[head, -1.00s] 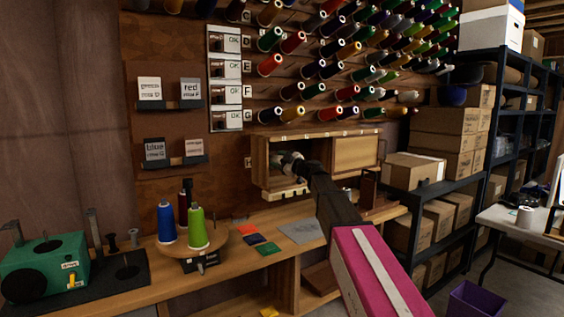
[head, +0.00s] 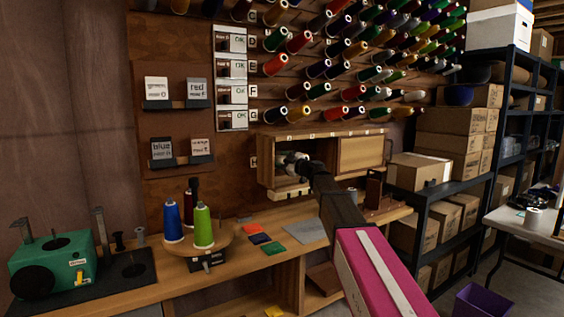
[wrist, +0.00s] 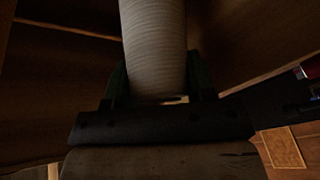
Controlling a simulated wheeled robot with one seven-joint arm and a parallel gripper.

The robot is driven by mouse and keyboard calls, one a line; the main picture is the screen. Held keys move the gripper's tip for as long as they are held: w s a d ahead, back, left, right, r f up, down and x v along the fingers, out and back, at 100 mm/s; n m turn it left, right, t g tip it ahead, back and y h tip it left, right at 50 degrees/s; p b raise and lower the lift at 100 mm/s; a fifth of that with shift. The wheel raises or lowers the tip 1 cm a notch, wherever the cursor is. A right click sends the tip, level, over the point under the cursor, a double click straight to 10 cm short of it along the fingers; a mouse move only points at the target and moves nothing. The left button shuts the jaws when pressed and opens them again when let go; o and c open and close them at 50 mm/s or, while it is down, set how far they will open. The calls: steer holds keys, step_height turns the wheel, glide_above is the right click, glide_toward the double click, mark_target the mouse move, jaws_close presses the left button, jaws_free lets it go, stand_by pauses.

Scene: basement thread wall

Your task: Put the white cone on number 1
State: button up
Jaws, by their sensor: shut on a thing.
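The white cone (wrist: 155,45) fills the upper middle of the wrist view, pale and ribbed. My gripper (wrist: 160,82) is shut on it, with a dark finger on each side. In the head view my gripper (head: 292,161) is inside the open left part of the wooden wall cabinet (head: 358,130). The cone is hard to make out there. A round wooden turntable (head: 225,244) on the bench carries a blue cone (head: 172,222), a green cone (head: 203,229) and a dark red cone behind them. I cannot read a number 1 anywhere.
The cabinet walls stand close around my gripper. A green machine (head: 55,262) stands at the bench's left end. Coloured cards (head: 272,248) and a grey mat (head: 305,231) lie on the bench. Thread cones cover the wall above. Shelves with boxes (head: 447,142) stand to the right.

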steer(key=shift+s+f, duration=0.1)
steer(key=shift+f, duration=0.15)
steer(key=o, duration=1.4)
steer(key=shift+f, duration=0.1)
